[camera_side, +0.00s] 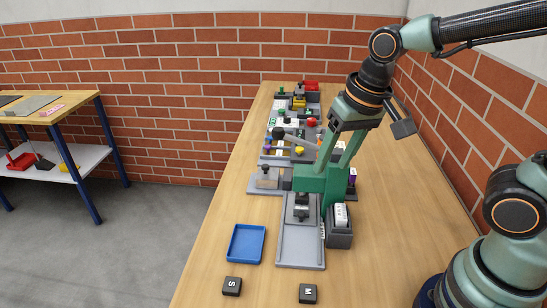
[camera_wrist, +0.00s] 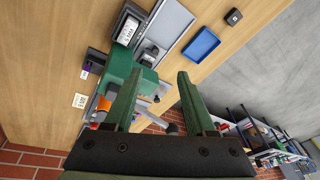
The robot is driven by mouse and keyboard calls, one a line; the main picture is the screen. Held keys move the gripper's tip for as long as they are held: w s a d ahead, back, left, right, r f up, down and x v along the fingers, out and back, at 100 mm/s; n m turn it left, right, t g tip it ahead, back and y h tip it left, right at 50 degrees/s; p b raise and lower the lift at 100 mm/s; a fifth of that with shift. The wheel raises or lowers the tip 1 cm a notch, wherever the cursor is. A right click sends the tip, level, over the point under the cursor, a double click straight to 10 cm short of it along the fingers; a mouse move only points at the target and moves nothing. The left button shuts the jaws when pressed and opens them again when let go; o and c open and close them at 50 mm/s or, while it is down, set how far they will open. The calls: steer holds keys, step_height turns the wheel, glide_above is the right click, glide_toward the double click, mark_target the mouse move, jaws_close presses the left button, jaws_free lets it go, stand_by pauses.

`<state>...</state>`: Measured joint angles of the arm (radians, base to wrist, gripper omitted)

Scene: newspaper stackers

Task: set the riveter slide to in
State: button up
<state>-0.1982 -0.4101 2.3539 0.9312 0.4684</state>
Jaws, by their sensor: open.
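A green press-like machine (camera_side: 318,184), which looks like the riveter, stands over a long grey base plate (camera_side: 301,255). A small grey and dark block (camera_side: 301,208) sits on that plate under the machine's front; I cannot tell for sure that it is the slide. The machine also shows in the wrist view (camera_wrist: 122,78), with the block (camera_wrist: 149,54) beside it. My gripper (camera_side: 338,163) is open and empty, just above and behind the green machine. In the wrist view my gripper's two green fingers (camera_wrist: 158,76) are wide apart, the left one overlapping the machine.
A dark box with white labels (camera_side: 340,238) stands right of the plate. A blue tray (camera_side: 246,243) and black blocks marked S (camera_side: 232,286) and M (camera_side: 308,293) lie in front. Behind are a black-knobbed lever (camera_side: 279,133) and several fixtures.

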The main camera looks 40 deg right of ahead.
steer(key=s+d+r+n+t, duration=0.2)
steer(key=d+r+n+t, duration=0.15)
steer(key=d, duration=0.25)
steer(key=w+a+f+n+g, duration=0.5)
steer(key=a+f+n+g, duration=0.1)
steer(key=a+f+n, duration=0.25)
steer(key=shift+g+h, duration=0.25)
steer(key=shift+h, duration=0.05)
steer(key=f, duration=1.2)
steer(key=shift+a+f, duration=0.3)
steer(key=shift+a, duration=0.1)
steer(key=shift+w+r, duration=0.15)
steer(key=shift+r, duration=0.2)
step_height(320, 180, up, 19)
steer(key=s+a+f, duration=0.1)
steer(key=s+a, duration=0.1)
steer(key=a, duration=0.4)
steer(key=s+a+f, duration=0.2)
steer(key=s+a, duration=0.1)
steer(key=a, duration=0.3)
steer(key=shift+a+f, duration=0.2)
steer(key=shift+a, duration=0.1)
